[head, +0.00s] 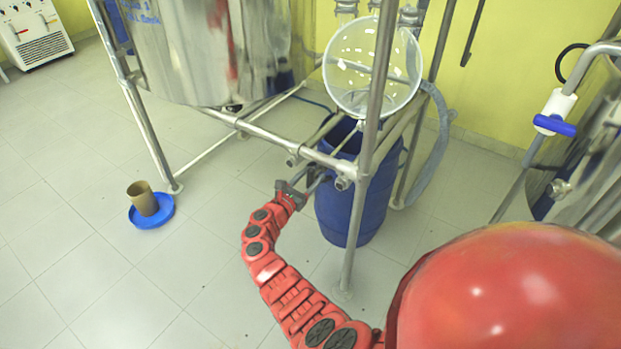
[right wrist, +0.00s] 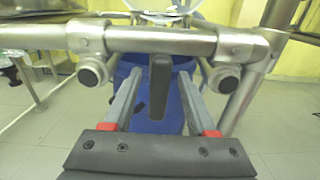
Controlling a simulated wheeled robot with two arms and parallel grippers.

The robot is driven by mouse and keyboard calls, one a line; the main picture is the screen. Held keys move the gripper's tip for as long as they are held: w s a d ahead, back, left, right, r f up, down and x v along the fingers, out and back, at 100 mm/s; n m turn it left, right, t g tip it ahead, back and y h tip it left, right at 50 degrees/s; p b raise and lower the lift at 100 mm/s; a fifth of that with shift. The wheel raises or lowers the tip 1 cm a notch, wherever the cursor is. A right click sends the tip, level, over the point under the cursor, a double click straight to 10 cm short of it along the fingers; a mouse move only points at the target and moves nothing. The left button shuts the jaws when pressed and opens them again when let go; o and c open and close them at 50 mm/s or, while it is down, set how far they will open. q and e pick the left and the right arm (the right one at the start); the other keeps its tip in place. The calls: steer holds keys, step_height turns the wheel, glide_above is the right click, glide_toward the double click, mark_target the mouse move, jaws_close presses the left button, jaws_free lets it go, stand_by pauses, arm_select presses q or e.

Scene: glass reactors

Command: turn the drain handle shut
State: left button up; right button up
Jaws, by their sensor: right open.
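The drain handle (right wrist: 160,76) is a dark, narrow upright bar in the middle of the right wrist view, just beyond the steel crossbar's lower edge and in front of a blue drum. In the head view it is too small and covered to make out clearly. My right gripper (right wrist: 160,92) is open, with one grey finger on each side of the handle and a visible gap on both sides. In the head view my right gripper (head: 307,184) is at the steel frame beside the drum. My left gripper is not in view.
A steel crossbar (right wrist: 155,40) with round knobs runs close above my right fingers. The blue drum (head: 345,218) stands behind an upright pole (head: 356,215). A glass vessel (head: 345,62) hangs above. A blue dish (head: 146,219) with a brown cup is on the open floor at left.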

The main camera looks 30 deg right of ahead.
steer(key=shift+c, duration=0.3)
jaws_close()
